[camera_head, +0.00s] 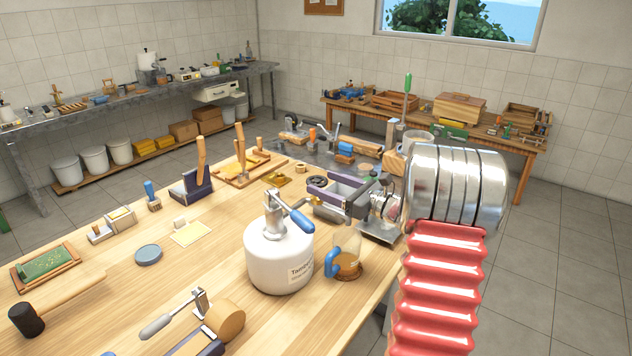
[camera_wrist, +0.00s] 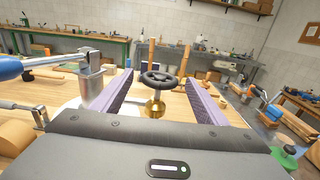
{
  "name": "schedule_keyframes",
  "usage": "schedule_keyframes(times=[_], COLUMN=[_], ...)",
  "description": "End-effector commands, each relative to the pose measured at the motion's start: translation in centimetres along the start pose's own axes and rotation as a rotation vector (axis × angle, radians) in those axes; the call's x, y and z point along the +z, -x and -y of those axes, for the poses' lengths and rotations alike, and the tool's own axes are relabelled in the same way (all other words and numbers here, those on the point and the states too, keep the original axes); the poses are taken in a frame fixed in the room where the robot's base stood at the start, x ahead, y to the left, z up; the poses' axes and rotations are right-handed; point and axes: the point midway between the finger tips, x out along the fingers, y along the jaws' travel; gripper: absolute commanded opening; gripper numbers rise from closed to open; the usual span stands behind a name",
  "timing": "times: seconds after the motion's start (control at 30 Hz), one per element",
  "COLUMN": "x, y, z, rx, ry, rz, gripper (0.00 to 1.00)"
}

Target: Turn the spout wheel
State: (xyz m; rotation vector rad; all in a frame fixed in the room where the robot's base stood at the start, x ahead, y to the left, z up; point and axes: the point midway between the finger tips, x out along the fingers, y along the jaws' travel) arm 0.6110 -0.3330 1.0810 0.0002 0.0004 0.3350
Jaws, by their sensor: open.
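The black spout wheel (camera_wrist: 160,80) shows in the wrist view above a round brass part (camera_wrist: 155,107), between my gripper's two purple fingers. In the head view a small black ring, likely the same wheel (camera_head: 317,181), lies by the fingertips. My gripper (camera_wrist: 160,88) is open, with clear gaps on both sides of the wheel; it also shows in the head view (camera_head: 322,193), reaching in from the right. Whether a finger touches the wheel cannot be told. A white labelled tank (camera_head: 277,258) with a metal fitting and blue handle (camera_head: 301,221) stands in front.
A clear jug of amber liquid (camera_head: 347,263) with a blue handle stands right of the tank. Upright wooden handles (camera_head: 201,160) stand behind. Bare wood shows at front left.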

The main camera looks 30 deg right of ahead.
Motion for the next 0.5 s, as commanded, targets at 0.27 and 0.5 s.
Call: schedule_keyframes(times=[0.27, 0.5], x=[0.0, 0.0], y=[-3.3, -3.7], z=[0.0, 0.0], rx=[0.001, 0.0], ry=[0.001, 0.0], rz=[-0.001, -0.001], gripper=[0.67, 0.67])
